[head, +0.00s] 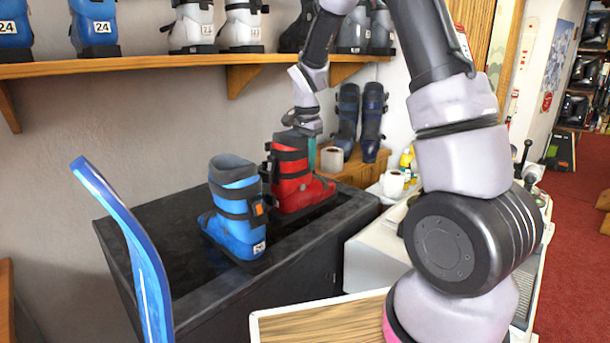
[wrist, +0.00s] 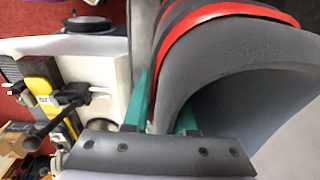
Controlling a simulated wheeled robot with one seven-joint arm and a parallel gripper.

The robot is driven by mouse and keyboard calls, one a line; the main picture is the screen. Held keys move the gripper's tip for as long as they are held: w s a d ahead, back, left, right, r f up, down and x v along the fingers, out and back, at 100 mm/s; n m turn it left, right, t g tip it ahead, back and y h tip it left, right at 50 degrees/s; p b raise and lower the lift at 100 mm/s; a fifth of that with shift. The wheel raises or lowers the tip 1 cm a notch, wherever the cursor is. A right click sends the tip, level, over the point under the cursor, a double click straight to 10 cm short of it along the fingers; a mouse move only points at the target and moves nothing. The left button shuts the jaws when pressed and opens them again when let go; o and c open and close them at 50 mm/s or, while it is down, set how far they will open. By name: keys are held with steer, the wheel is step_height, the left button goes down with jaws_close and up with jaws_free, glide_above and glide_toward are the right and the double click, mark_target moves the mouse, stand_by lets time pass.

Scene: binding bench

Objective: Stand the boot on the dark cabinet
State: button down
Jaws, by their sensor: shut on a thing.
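A red boot (head: 292,184) with black straps is upright at the right part of the dark cabinet (head: 321,248), behind a blue boot. I cannot tell whether its sole touches the top or is slightly above it. My gripper (head: 307,146) is at the boot's upper rim from above, shut on its cuff. In the wrist view, the teal fingers (wrist: 163,112) are on either side of the cuff wall, and the boot's grey cuff with red bands (wrist: 225,70) fills the right side. The fingertips are partly hidden.
The blue boot (head: 236,222) stands on the cabinet close in front of the red one. A blue ski tip (head: 140,250) rises at the front left. A shelf (head: 130,65) with several boots hangs above. A white machine (head: 375,250) stands right of the cabinet. The cabinet's left top is clear.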

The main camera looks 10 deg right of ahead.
steer(key=shift+f, duration=2)
steer(key=c, duration=0.7)
jaws_free()
steer(key=r, duration=0.7)
steer(key=s+r, duration=0.1)
steer(key=r, duration=0.3)
steer(key=shift+a+r, duration=0.15)
steer(key=shift+r, duration=0.2)
steer(key=s+d+r+n+t, duration=0.2)
steer(key=s+r, duration=0.2)
steer(key=s, duration=0.4)
steer(key=s+d+r+n+t+y, duration=0.1)
steer(key=s+r+n+t, duration=0.1)
steer(key=s+r, duration=0.3)
steer(key=s+d+r+n+t+y, duration=0.1)
steer(key=s+d+r+n+t, duration=0.1)
steer(key=s, duration=1)
steer(key=shift+s+d+r+n, duration=0.15)
steer(key=shift+d+r+n, duration=0.1)
steer(key=shift+r, duration=0.45)
steer(key=shift+s+d+r+n, duration=0.15)
steer(key=shift+r+n, duration=0.1)
steer(key=shift+r, duration=0.45)
